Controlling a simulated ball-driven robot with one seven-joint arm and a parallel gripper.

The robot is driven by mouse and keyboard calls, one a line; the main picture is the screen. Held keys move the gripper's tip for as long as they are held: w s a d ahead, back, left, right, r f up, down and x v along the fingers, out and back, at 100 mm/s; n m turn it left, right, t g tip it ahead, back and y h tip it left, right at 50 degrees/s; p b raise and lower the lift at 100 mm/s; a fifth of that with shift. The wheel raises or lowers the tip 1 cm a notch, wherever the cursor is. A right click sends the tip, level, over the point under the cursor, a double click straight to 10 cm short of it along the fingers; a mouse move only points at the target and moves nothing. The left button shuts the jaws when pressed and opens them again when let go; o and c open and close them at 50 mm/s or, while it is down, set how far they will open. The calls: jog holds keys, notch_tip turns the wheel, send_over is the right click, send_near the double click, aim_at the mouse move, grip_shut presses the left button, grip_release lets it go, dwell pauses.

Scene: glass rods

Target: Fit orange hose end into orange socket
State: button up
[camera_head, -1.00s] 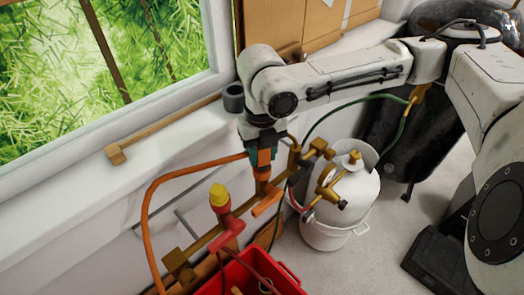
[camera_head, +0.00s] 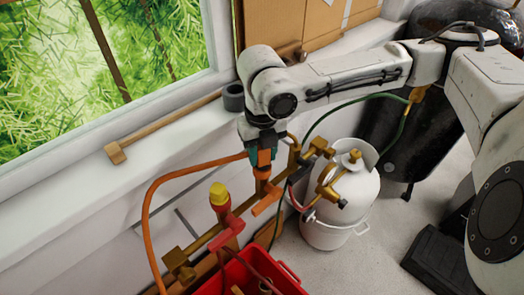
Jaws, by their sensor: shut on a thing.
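My gripper (camera_head: 261,152) points down over a brass pipe assembly and is shut on the orange hose end (camera_head: 264,158). The orange hose (camera_head: 150,205) leaves the jaws to the left, arcs over and drops down. An orange fitting (camera_head: 262,173), which looks like the orange socket, stands directly below the hose end, with an orange lever (camera_head: 266,202) under it. The hose end and the fitting line up closely. I cannot tell whether the hose end is inside the socket, as the jaws and the small size hide the joint.
A red crate (camera_head: 288,275) is below. A white gas cylinder (camera_head: 350,190) in a white bucket stands right. A wooden stick (camera_head: 165,128) lies on the window ledge.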

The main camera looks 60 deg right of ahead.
jog(key=shift+f, duration=0.45)
jog(key=o, duration=0.9)
notch_tip(320, 180, up, 8)
jog(key=p, duration=0.7)
jog(key=shift+r, duration=1.55)
jog(key=shift+s, duration=0.1)
